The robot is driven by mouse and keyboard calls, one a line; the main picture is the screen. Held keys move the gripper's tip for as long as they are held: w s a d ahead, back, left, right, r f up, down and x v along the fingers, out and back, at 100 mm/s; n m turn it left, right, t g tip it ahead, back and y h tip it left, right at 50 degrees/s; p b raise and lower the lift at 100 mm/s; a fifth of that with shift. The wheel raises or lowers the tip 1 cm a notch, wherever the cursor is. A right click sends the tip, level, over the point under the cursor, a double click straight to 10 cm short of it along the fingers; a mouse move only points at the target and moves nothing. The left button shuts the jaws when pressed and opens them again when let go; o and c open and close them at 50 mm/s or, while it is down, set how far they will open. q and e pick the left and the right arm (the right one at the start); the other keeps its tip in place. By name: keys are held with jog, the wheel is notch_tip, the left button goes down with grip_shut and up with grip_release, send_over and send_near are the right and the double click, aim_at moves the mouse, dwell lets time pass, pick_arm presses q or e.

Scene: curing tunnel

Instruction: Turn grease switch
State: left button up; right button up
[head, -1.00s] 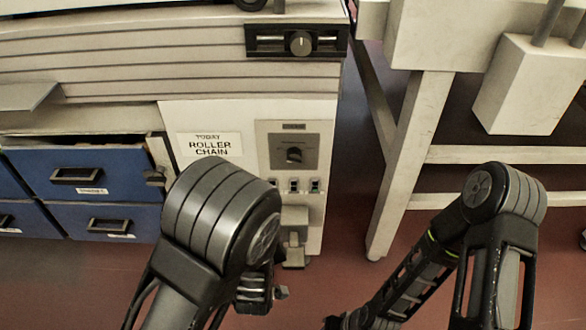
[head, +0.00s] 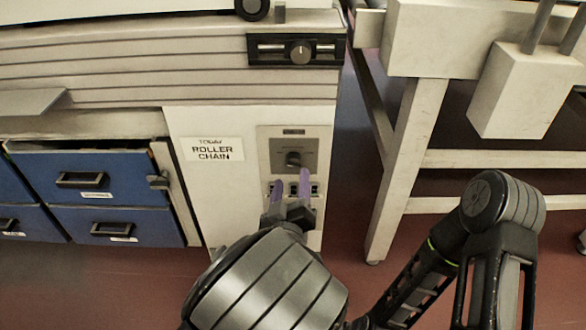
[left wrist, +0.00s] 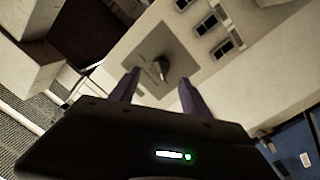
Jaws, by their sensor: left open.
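The grease switch is a dark rotary knob (head: 293,158) on a grey plate (head: 312,150) on the white panel, right of the "ROLLER CHAIN" sign. In the left wrist view the knob (left wrist: 160,68) stands on its plate ahead of and between my purple fingertips. My left gripper (head: 290,180) is open and empty, just below the knob in the head view. It also shows in the left wrist view (left wrist: 157,82), with a gap between the fingers. I cannot tell that either finger touches the knob. The plate's small label is unreadable. My right gripper is out of view.
Several small rocker switches (left wrist: 211,35) sit beside the knob plate, partly behind my fingers in the head view. Another dial (head: 300,52) is on a black strip above. Blue drawers (head: 110,185) stand left; a white-legged table (head: 410,150) stands right.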

aim_at(293, 167)
pick_arm(q)
jog(key=w, duration=0.2)
jog(key=w+b, duration=0.1)
jog(key=w, duration=0.2)
jog(key=shift+w+d, duration=0.2)
jog(key=shift+w, duration=0.1)
jog(key=shift+c, duration=0.5)
grip_shut()
